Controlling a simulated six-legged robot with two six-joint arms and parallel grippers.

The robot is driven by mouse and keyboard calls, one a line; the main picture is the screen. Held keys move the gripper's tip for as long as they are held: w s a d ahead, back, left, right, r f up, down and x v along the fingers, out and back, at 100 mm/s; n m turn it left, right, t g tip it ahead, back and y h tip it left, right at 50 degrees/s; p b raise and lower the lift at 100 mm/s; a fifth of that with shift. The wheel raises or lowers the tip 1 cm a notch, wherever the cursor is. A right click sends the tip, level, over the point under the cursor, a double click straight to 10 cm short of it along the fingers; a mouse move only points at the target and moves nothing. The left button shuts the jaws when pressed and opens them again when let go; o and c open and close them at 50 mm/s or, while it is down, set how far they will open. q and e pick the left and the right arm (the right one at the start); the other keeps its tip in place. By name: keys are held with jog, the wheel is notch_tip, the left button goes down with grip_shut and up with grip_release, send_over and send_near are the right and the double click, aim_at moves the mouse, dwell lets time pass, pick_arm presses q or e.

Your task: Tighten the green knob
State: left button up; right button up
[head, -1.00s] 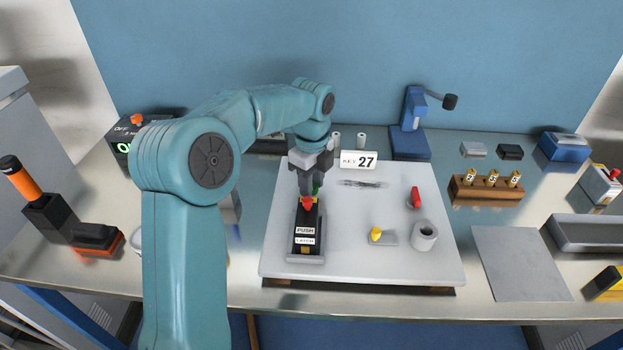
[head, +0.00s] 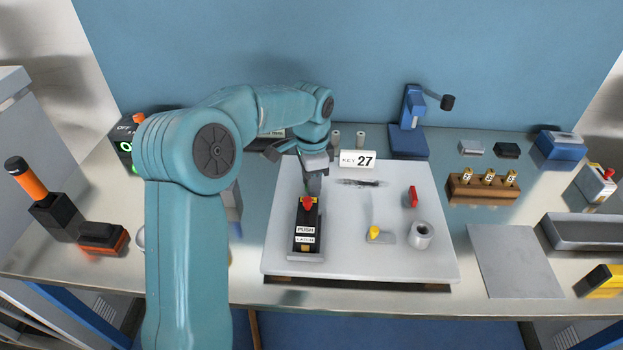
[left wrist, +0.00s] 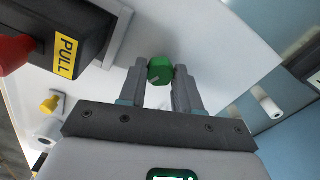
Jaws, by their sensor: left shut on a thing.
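The green knob (left wrist: 160,70) shows in the left wrist view between the two fingertips of my left gripper (left wrist: 160,82). My left gripper is shut on it, with a finger on each side. A pale line marks the knob's face. In the head view my left gripper (head: 315,186) points down at the white board (head: 350,265), just behind the black push/latch box, and hides the knob. My right gripper is not in view.
The black box (head: 306,219) with a red knob (head: 308,202) stands close in front of the gripper. A yellow knob (head: 374,232), a red handle (head: 413,197) and a grey ring (head: 421,235) stand to the right. A "KEY 27" sign (head: 357,159) stands behind.

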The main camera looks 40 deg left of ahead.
pick_arm(q)
jog(key=n, duration=0.6)
jog(key=shift+w+r+n, duration=0.1)
jog(key=shift+r+n, duration=0.1)
jog(key=shift+n, duration=0.1)
jog(key=shift+a, duration=0.1)
dwell(0.4)
jog(key=o, duration=1)
jog(key=shift+o, duration=0.3)
jog(key=shift+f, duration=0.1)
notch_tip(320, 180, up, 16)
jog(key=p, duration=0.2)
jog(key=shift+r, duration=0.2)
jog(key=shift+s+d, duration=0.2)
